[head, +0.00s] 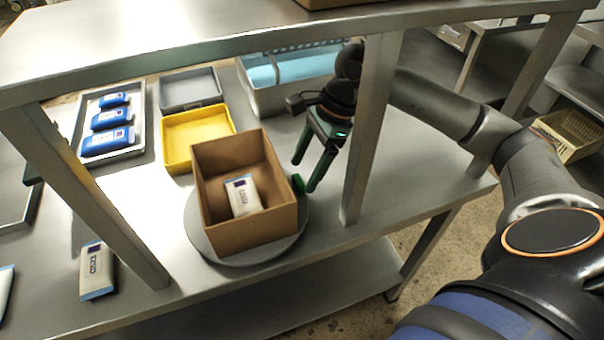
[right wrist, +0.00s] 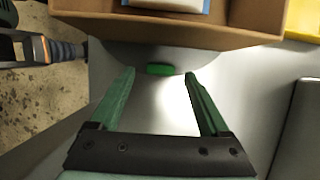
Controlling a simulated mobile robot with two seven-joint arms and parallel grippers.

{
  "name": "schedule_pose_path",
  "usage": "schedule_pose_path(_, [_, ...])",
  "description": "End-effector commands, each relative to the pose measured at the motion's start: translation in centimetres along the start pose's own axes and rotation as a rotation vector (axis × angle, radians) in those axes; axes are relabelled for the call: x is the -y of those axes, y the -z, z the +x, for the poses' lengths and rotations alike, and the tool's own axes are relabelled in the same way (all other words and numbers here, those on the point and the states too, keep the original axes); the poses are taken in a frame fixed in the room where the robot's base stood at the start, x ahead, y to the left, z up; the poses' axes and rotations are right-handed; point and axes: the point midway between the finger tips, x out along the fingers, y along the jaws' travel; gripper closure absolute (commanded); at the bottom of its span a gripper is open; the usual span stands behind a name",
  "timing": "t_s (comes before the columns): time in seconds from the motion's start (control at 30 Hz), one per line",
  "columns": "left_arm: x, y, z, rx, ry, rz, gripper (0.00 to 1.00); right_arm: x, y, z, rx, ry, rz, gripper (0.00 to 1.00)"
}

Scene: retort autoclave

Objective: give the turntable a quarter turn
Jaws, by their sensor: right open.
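The turntable (head: 203,245) is a round grey disc on the steel table, with an open cardboard box (head: 252,229) standing on it. A white and blue pouch (head: 242,196) lies in the box. A small green knob (head: 298,184) sits at the turntable's right edge, beside the box; it also shows in the right wrist view (right wrist: 160,69). My right gripper (head: 303,176) is open, its green fingers pointing down at the knob. In the right wrist view the knob appears between the fingertips (right wrist: 159,73), with gaps on both sides. Their height difference is unclear. My left gripper is out of view.
A yellow tray (head: 169,157), a grey tray (head: 164,103) and a bin with blue contents (head: 248,98) stand behind. A tray (head: 138,135) of blue pouches is at left. Posts (head: 354,206) and an upper shelf (head: 180,52) frame the work area.

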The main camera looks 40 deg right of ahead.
Motion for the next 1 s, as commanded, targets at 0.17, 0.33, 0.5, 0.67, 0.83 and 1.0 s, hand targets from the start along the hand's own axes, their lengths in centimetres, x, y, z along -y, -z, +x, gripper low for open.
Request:
schedule_pose_path(0.17, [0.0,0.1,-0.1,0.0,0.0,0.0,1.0,0.0,0.0,2.1,0.002,-0.001,0.001,0.2])
schedule_pose_path(0.33, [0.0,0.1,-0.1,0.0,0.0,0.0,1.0,0.0,0.0,2.8,0.002,0.001,0.001,0.2])
schedule_pose_path(0.5, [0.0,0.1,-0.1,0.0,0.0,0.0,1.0,0.0,0.0,2.8,0.002,0.001,0.002,0.2])
schedule_pose_path(0.67, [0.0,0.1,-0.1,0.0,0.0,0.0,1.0,0.0,0.0,2.7,0.002,0.001,0.002,0.36])
schedule_pose_path(0.83, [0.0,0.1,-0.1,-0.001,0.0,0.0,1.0,0.0,0.0,2.7,0.003,0.001,0.002,0.55])
schedule_pose_path(1.0, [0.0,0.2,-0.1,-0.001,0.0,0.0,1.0,0.0,0.0,2.7,0.003,0.001,0.002,0.74])
